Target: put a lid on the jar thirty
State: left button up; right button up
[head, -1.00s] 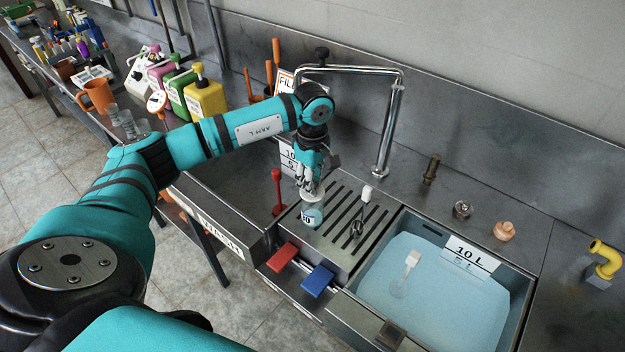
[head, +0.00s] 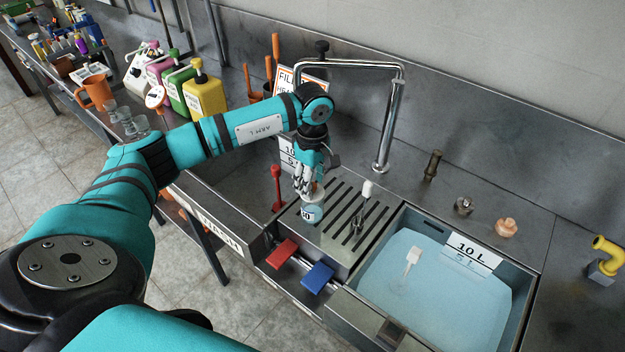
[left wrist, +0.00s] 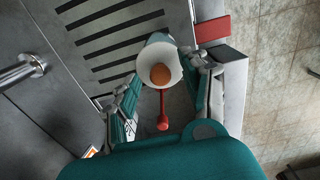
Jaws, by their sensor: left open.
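The jar (head: 311,214), small, pale blue and marked with a label whose digits are partly cut off, stands upright on the slotted drainboard. From above, in the left wrist view, a round white top (left wrist: 152,57) shows with an orange-brown round piece (left wrist: 160,75) at its middle. It looks like a lid with a knob, but I cannot tell how it sits on the jar. My left gripper (head: 307,188) is open just above the jar; its fingers (left wrist: 164,72) stand on either side of the white top. My right gripper is not in view.
A water-filled basin (head: 520,320) lies right of the slotted drainboard (head: 335,245). A red (head: 282,253) and a blue pedal (head: 318,278) stick out in front. A red-knobbed lever (head: 277,185) stands left of the jar, and a tall faucet (head: 388,130) behind.

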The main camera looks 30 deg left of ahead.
pick_arm(q)
jog(key=shift+r, duration=0.3)
notch_tip(320, 180, up, 12)
jog(key=shift+f, duration=0.25)
